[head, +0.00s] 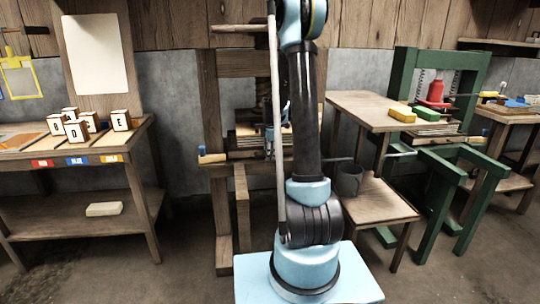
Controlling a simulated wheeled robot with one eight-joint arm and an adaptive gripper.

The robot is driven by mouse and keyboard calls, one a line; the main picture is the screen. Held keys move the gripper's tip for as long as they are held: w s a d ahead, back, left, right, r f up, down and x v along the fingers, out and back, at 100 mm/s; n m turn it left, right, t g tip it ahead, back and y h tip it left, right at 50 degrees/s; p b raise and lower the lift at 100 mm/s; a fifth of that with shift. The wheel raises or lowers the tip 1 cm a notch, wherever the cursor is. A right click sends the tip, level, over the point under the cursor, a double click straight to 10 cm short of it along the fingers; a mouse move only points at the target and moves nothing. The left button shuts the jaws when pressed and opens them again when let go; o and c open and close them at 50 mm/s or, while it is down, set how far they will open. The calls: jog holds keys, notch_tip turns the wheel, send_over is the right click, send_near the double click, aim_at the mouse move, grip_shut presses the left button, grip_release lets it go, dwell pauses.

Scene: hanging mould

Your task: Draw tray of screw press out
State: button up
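A wooden screw press (211,100) stands against the back wall in the middle, with an upright screw partly hidden behind my arm. Low in its frame is a flat stack of boards (245,138). A handle with blue and yellow parts (212,156) sticks out at the left of this level. I cannot tell where the tray's edges are, as my arm covers the right part. A small pale blue and dark part beside my arm, in front of the stack, looks like my gripper (270,142). Its fingers are too small and hidden to tell their state or any contact.
A bench with lettered blocks (73,132) stands left. Floor is clear at front left.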

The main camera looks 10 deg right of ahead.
jog(key=shift+f, duration=0.15)
grip_shut()
jog(key=s, duration=3.1)
jog(key=shift+s, duration=0.3)
grip_release()
